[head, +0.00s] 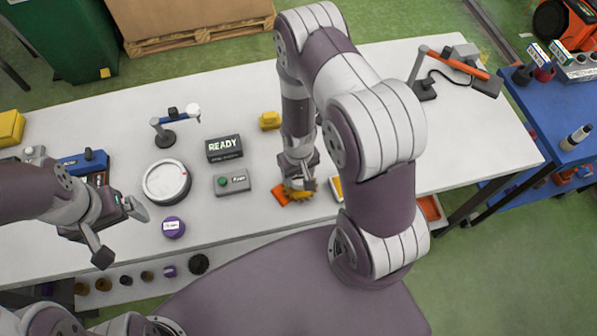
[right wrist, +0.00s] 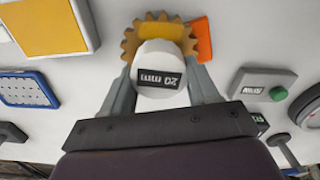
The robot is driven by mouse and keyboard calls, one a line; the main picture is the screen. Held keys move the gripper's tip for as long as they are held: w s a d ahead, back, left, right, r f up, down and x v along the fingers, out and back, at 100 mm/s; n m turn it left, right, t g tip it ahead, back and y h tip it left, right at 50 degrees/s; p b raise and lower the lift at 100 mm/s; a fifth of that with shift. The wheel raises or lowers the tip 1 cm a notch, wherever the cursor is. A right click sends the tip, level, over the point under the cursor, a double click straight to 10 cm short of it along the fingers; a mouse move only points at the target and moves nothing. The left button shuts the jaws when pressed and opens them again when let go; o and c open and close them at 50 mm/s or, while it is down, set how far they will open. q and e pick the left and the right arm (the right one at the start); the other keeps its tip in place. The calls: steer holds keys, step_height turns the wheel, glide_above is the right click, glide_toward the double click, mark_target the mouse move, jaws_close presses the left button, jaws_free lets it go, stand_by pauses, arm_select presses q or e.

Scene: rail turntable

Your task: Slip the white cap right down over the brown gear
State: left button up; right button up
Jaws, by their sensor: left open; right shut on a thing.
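My right gripper (head: 299,184) is shut on the white cap. In the right wrist view the cap (right wrist: 158,75) sits between the two fingers, its "20 mm" label facing the camera. The golden-brown toothed gear (right wrist: 130,44) shows behind the cap, which hides much of it. In the head view the gear (head: 299,195) lies on the table right below the right gripper, beside an orange piece (head: 280,195). I cannot tell whether the cap touches the gear. My left gripper (head: 122,232) is open and empty over the table's left front.
A grey box with a green button (head: 232,182), a READY display (head: 224,148), a round white dial (head: 167,183) and a purple disc (head: 173,227) stand left of the gear. A yellow block (head: 270,120) lies behind. The table's right part is mostly clear.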

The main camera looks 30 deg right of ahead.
steer(key=shift+f+b, duration=0.75)
steer(key=shift+f, duration=0.15)
stand_by(1.1)
stand_by(0.3)
steer(key=o, duration=1.1)
steer(key=shift+r, duration=0.1)
steer(key=s+a+r+b, duration=0.1)
steer(key=r+b, duration=0.3)
steer(key=r, duration=0.4)
steer(key=s+a+r+t+b, duration=0.1)
steer(key=s+r+b, duration=0.2)
steer(key=r, duration=0.5)
steer(key=shift+s+a+b, duration=0.2)
steer(key=shift+s+b, duration=0.15)
steer(key=shift+b, duration=0.2)
